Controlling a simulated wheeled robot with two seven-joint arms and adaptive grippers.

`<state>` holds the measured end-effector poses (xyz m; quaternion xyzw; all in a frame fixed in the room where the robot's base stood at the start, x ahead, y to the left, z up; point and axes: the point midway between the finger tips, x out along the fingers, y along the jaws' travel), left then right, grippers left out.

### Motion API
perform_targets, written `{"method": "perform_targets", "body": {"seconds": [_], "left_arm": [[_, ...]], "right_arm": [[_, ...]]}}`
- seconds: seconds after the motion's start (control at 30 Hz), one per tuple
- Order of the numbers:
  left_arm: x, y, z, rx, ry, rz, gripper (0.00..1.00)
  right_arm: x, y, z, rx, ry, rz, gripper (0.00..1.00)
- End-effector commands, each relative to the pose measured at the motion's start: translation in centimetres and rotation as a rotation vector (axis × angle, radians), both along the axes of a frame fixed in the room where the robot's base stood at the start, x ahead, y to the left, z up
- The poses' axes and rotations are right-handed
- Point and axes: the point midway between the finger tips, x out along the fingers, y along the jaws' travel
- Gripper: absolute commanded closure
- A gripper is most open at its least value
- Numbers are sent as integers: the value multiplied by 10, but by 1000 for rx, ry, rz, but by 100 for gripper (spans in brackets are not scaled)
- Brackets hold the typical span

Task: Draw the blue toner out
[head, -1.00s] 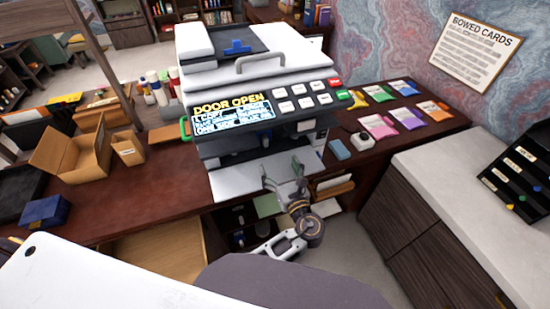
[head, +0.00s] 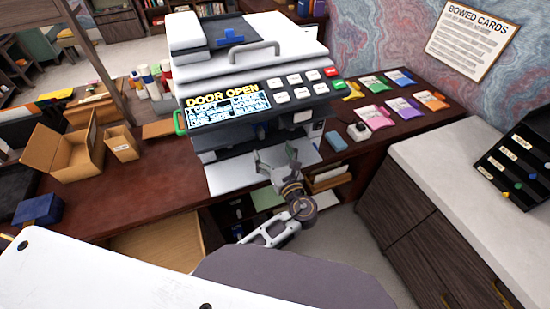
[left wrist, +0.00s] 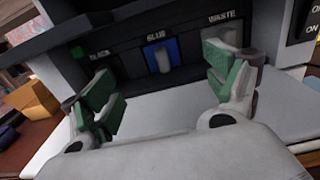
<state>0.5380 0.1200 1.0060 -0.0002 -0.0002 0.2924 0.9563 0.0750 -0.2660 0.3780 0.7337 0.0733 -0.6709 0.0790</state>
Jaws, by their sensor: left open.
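In the left wrist view the blue toner (left wrist: 161,56) sits in its slot under the BLUE label, with a pale grip tab on its front. It lies between the BLACK slot (left wrist: 103,68) and the WASTE slot (left wrist: 222,38). My left gripper (left wrist: 165,82) is open and empty, its green pads spread to either side of the toner's front and apart from it. In the head view the left gripper (head: 276,164) is at the open front of the copier (head: 248,75), above the lowered white door (head: 233,176). The toner cannot be made out there. My right gripper is not in view.
The copier display (head: 227,107) reads DOOR OPEN. Cardboard boxes (head: 70,155) stand on the desk left of the copier. Coloured packets (head: 402,107) and a blue block (head: 336,141) lie to its right. A white-topped cabinet (head: 455,160) stands at right.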

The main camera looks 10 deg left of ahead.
Motion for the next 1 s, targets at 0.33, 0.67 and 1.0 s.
{"method": "perform_targets", "body": {"seconds": [0.33, 0.67, 1.0], "left_arm": [[33, 23, -2, 1, -2, 1, 12], [62, 42, -3, 1, -1, 2, 12], [87, 59, -2, 1, -1, 1, 12]], "right_arm": [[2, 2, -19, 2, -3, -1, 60], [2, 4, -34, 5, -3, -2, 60], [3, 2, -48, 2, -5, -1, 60]]}}
